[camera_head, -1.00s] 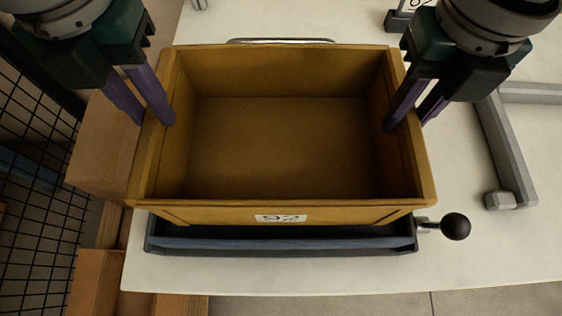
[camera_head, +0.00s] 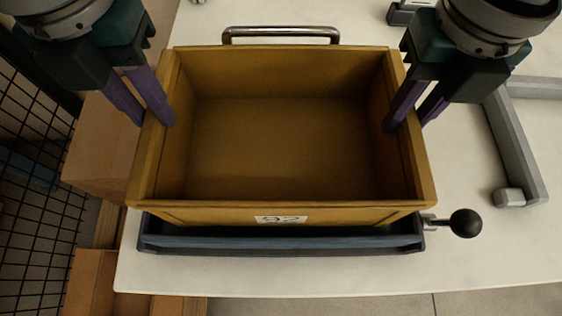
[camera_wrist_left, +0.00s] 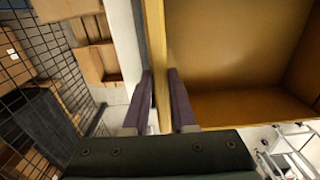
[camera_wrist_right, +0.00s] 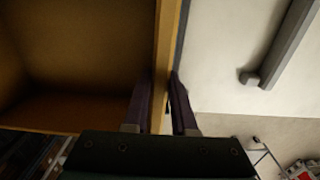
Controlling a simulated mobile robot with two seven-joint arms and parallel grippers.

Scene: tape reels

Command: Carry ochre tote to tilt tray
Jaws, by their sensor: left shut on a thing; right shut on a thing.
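The ochre tote (camera_head: 280,150) is an empty open box with a numbered white label on its near wall. It appears level, above the dark blue-grey tilt tray (camera_head: 280,243). The tray's near edge shows below the tote; I cannot tell whether they touch. My left gripper (camera_head: 155,124) is shut on the tote's left wall, one finger inside and one outside; the left wrist view shows this too (camera_wrist_left: 160,75). My right gripper (camera_head: 403,126) is shut on the right wall in the same way, also seen in the right wrist view (camera_wrist_right: 166,78). Most of the tray is hidden under the tote.
A metal handle bar (camera_head: 281,32) stands behind the tote. A black ball knob (camera_head: 466,223) sticks out right of the tray. A grey frame (camera_head: 515,150) lies on the white table (camera_head: 350,277) at right. Cardboard boxes (camera_head: 105,150) and black wire mesh (camera_head: 40,190) are at left.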

